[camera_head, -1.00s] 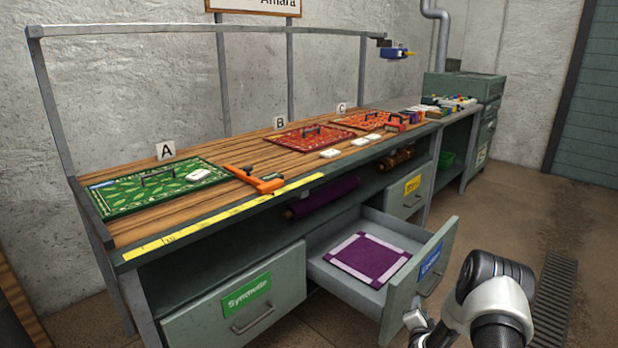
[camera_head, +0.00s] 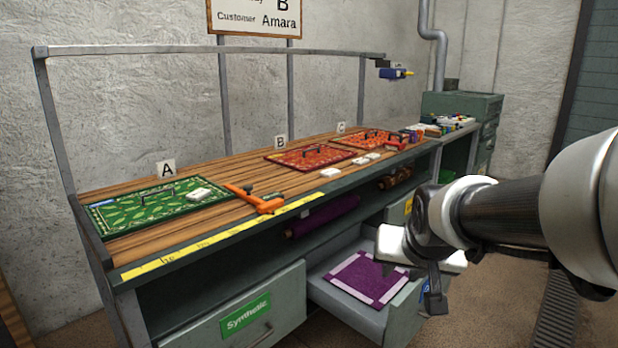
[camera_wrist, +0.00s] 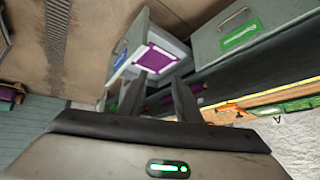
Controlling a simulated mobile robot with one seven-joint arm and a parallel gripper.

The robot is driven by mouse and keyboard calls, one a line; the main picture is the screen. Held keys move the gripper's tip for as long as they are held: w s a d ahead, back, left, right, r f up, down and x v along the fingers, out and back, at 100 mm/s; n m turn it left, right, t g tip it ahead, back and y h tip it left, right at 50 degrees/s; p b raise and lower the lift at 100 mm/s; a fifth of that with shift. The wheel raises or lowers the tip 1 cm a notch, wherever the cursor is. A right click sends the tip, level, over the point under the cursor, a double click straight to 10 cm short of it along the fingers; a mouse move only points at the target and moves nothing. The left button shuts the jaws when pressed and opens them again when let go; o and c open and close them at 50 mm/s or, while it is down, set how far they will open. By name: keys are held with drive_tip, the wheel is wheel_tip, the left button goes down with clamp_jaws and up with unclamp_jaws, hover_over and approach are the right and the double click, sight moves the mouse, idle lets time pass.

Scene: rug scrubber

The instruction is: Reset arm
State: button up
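My gripper (camera_head: 412,285) hangs at the right of the head view, in front of the open drawer (camera_head: 345,302). Its two dark fingers stand apart with nothing between them in the wrist view (camera_wrist: 158,82). My arm reaches in from the right edge. A purple mat with a pale border (camera_head: 368,278) lies in the open drawer; it also shows beyond my fingers in the wrist view (camera_wrist: 154,60).
The workbench (camera_head: 235,222) holds a green rug (camera_head: 150,208) at A, red rugs (camera_head: 308,158) at B and C, and an orange tool (camera_head: 255,199). A closed "Synthetic" drawer (camera_head: 285,290) is left of the open one. Floor is clear at right.

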drive_tip(key=s+a+r+n+g, duration=0.1)
drive_tip(key=s+a+n+g, duration=0.15)
drive_tip(key=s, duration=1.55)
wheel_tip(320, 180, up, 28)
drive_tip(key=p, duration=2.8)
drive_tip(key=shift+s+a+y, duration=0.25)
drive_tip(key=shift+y, duration=0.05)
